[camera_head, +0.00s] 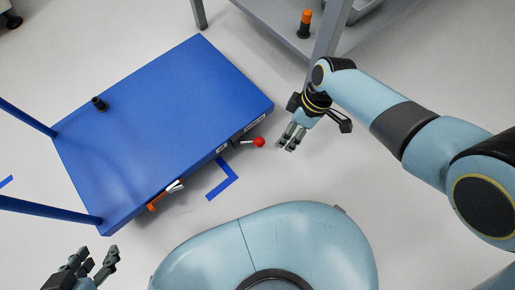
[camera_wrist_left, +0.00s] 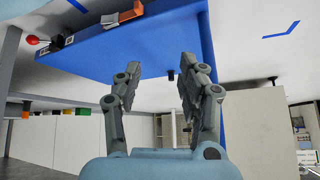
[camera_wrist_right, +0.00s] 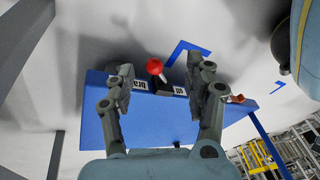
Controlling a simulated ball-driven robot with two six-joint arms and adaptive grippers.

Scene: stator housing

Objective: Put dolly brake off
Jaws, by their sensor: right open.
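The blue dolly (camera_head: 160,120) stands on the floor at the left of the head view. Its brake lever ends in a red ball (camera_head: 259,142) and sticks out from the dolly's near edge, between two white labels. My right gripper (camera_head: 288,144) is open and empty, a little to the right of the red ball and apart from it. In the right wrist view the red ball (camera_wrist_right: 154,66) appears between the open fingers (camera_wrist_right: 160,75). My left gripper (camera_head: 95,256) is open and empty near the dolly's lower left corner. The red ball also shows in the left wrist view (camera_wrist_left: 32,40).
A grey shelf table (camera_head: 275,25) with an orange-topped item (camera_head: 305,24) stands behind. A blue floor mark (camera_head: 225,180) lies in front.

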